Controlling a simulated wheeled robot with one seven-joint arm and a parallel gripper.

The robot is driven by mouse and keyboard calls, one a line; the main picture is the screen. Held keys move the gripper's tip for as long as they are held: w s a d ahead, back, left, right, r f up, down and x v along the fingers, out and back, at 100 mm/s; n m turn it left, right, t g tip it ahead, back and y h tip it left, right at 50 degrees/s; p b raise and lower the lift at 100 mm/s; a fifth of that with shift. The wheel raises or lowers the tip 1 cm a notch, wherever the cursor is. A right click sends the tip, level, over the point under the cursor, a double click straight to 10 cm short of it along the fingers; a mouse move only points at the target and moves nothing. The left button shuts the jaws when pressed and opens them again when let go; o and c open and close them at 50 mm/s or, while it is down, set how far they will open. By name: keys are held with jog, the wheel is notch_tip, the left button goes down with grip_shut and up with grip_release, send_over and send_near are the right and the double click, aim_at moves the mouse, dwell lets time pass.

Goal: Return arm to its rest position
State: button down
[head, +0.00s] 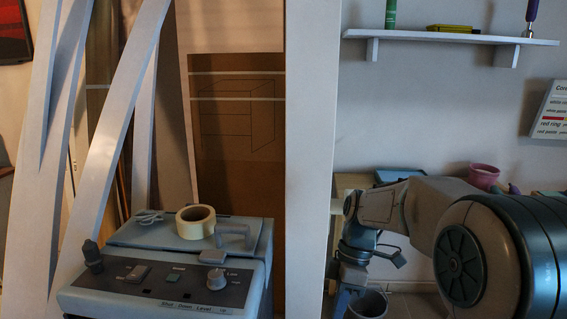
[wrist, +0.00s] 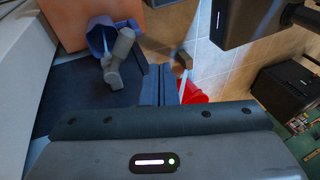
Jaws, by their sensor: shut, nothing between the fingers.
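My arm (head: 395,205) reaches in from the right in the head view, bent at the elbow with its wrist hanging down. The end of my gripper is low in the picture and partly cut off by the lower edge. In the wrist view my gripper (wrist: 158,84) has its dark fingers together with nothing between them.
The head view shows a grey machine with knobs (head: 160,290) bearing a tape roll (head: 196,222), a white pillar (head: 310,150), a wall shelf (head: 450,38), a pink pot (head: 483,175) and a grey bin (head: 368,305). The wrist view shows a blue container (wrist: 97,40) and a red object (wrist: 193,92).

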jog(key=s+d+r+m+t+h+p, duration=0.1)
jog(key=s+r+m+t+p, duration=0.2)
jog(key=s+m, duration=0.3)
jog(key=s+d+r+m+t+h+p, duration=0.1)
jog(key=s+r+m+p, duration=0.4)
jog(key=m, duration=0.5)
jog(key=shift+s+d+r+m+t+h, duration=0.35)
jog(key=shift+s+d+r+t, duration=0.4)
jog(key=shift+t, duration=0.45)
